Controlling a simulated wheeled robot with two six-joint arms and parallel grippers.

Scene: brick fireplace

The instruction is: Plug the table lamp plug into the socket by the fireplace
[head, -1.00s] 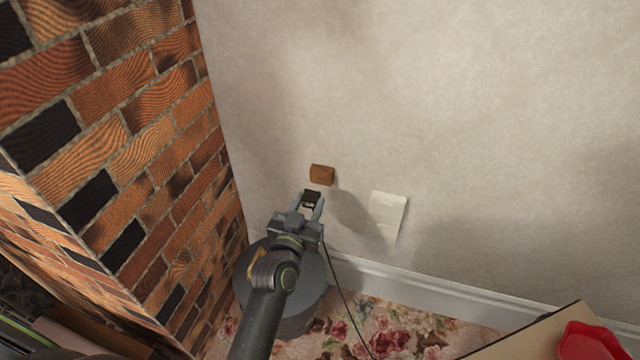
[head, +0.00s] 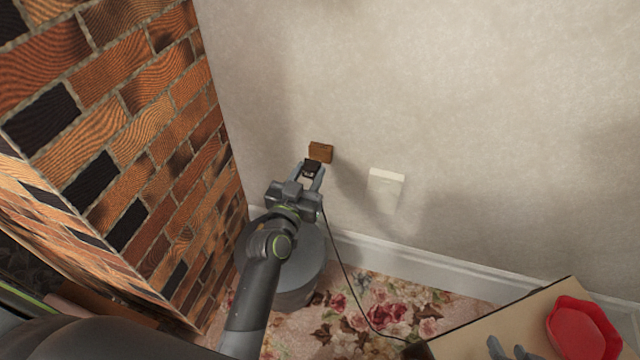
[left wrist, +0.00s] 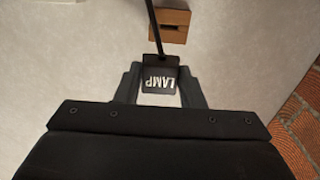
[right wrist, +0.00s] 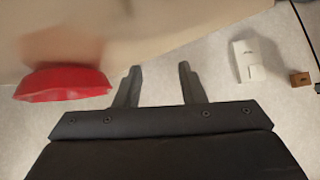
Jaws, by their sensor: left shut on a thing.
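The black plug (head: 311,169) is between the fingers of my left gripper (head: 312,174), which is shut on it. In the left wrist view the plug (left wrist: 158,84) bears a LAMP label, and its dark cord runs up from it. A brown wall block (head: 320,152) is just beyond the plug; in the left wrist view this block (left wrist: 173,22) shows a dark slot. Contact between plug and block cannot be made out. A white wall fitting (head: 385,188) is to the right. My right gripper (right wrist: 157,72) is open and empty near a red scalloped dish (right wrist: 62,84).
A brick fireplace side (head: 120,120) rises left of my left arm. A grey round object (head: 305,285) stands on the floral carpet below the arm. The cord (head: 345,275) hangs down towards a beige tabletop (head: 480,335) at lower right. The wall right of the white fitting is bare.

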